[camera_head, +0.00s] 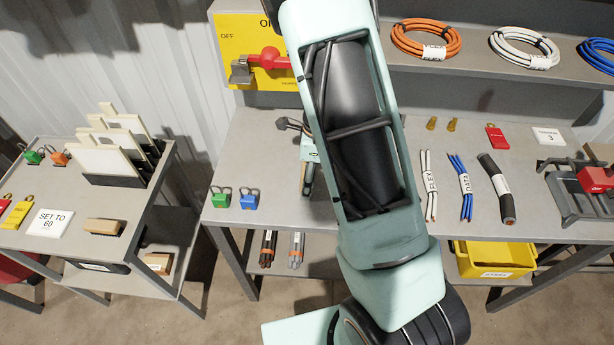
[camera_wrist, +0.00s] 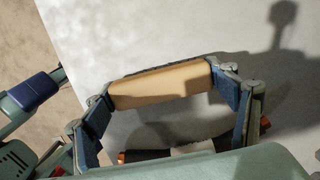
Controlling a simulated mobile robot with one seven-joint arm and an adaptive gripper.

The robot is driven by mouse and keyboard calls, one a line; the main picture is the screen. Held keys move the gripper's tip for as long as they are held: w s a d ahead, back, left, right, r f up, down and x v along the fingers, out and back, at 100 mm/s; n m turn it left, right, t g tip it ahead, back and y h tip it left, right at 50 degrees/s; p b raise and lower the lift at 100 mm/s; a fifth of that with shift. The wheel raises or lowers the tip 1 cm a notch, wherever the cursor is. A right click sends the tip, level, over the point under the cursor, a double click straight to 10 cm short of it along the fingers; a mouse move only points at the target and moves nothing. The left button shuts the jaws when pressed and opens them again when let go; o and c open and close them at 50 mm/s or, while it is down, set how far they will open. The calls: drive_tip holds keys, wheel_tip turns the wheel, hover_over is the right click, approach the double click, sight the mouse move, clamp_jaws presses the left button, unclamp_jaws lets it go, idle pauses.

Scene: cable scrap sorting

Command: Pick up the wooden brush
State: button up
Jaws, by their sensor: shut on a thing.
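The wooden brush (camera_wrist: 176,80) is a plain tan wooden block in the wrist view. My gripper (camera_wrist: 161,88) is shut on it, with one finger pad pressed against each end. It appears over or on a light grey surface; I cannot tell if it touches it. In the head view my arm covers most of the gripper and all of the held brush.
Another wooden block (camera_head: 103,226) lies on the left cart (camera_head: 75,252) near white panels in a rack. A dark bundle with orange ends (camera_wrist: 150,155) is partly hidden below the held brush. Cable bundles (camera_head: 465,185) lie on the bench (camera_head: 263,160), right of my arm.

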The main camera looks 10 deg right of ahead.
drive_tip(key=shift+r, duration=0.7)
drive_tip(key=s+r, duration=0.1)
drive_tip(key=r, duration=0.1)
drive_tip(key=s+r, duration=0.2)
drive_tip(key=r, duration=0.1)
drive_tip(key=s+r+p, duration=0.1)
drive_tip(key=r, duration=0.1)
drive_tip(key=shift+s+a+r, duration=0.1)
drive_tip(key=shift+s+r, duration=0.05)
drive_tip(key=shift+s, duration=0.1)
drive_tip(key=s+r+p, duration=0.1)
drive_tip(key=s+r, duration=0.3)
drive_tip(key=s, duration=0.5)
drive_tip(key=shift+s, duration=0.3)
drive_tip(key=shift+r, duration=0.1)
drive_tip(key=o, duration=0.6)
drive_tip(key=c, duration=0.3)
